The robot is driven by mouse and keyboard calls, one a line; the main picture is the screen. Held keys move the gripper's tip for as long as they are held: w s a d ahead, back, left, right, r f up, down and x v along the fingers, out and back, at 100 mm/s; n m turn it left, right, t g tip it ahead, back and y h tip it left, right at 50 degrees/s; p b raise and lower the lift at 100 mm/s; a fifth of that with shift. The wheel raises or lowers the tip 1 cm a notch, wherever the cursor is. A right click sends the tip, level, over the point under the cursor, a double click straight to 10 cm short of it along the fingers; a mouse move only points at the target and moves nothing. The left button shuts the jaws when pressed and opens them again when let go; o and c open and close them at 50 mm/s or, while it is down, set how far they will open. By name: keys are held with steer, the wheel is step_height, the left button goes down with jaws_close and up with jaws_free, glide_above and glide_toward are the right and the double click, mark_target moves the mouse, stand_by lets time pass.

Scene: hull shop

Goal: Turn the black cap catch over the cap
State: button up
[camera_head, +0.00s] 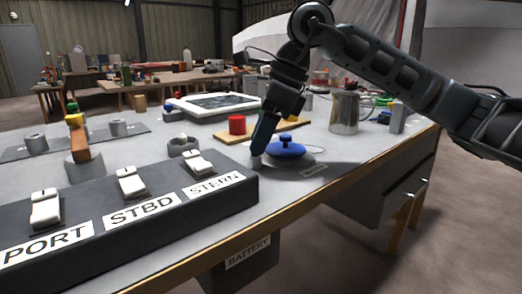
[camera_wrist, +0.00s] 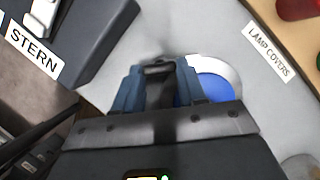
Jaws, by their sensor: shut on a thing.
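The blue cap (camera_head: 286,149) with a raised knob sits on a round grey base (camera_head: 303,165) near the front edge of the bench. In the wrist view the cap (camera_wrist: 216,89) is partly hidden behind my right finger. My gripper (camera_head: 261,146) points down just left of the cap. In the wrist view its blue fingers are closed around a dark piece, which looks like the black cap catch (camera_wrist: 158,70). The catch stands beside the cap there, not visibly over it. In the head view my fingers hide the catch.
A dark switch box (camera_head: 110,228) with white rockers, marked PORT, STBD and STERN, stands close on the left. A metal can (camera_head: 344,112) stands behind right. A LAMP COVERS label (camera_wrist: 268,51) lies nearby.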

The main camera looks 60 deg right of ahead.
steer(key=m+b, duration=0.1)
steer(key=m+h+b, duration=0.1)
steer(key=m+b, duration=0.1)
steer(key=m+h+b, duration=0.1)
steer(key=m+b, duration=0.1)
steer(key=shift+s+a+f+t, duration=0.15)
steer(key=shift+a+f+t, duration=0.1)
steer(key=shift+f+t, duration=0.05)
steer(key=shift+a+r+m+h+b, duration=0.15)
steer(key=shift+m+h+b, duration=0.3)
steer(key=shift+m+b, duration=0.6)
steer(key=shift+a+r+m+h+b, duration=0.1)
steer(key=shift+m+h+b, duration=0.45)
steer(key=shift+m, duration=0.9)
steer(key=o, duration=1.1)
steer(key=shift+c, duration=0.2)
steer(key=shift+r, duration=0.15)
steer(key=d+p+v, duration=0.1)
steer(key=p+v, duration=0.1)
steer(key=v, duration=0.5)
steer(key=shift+a+r+p, duration=0.3)
steer(key=shift+a+p, duration=0.05)
steer(key=shift+a, duration=0.2)
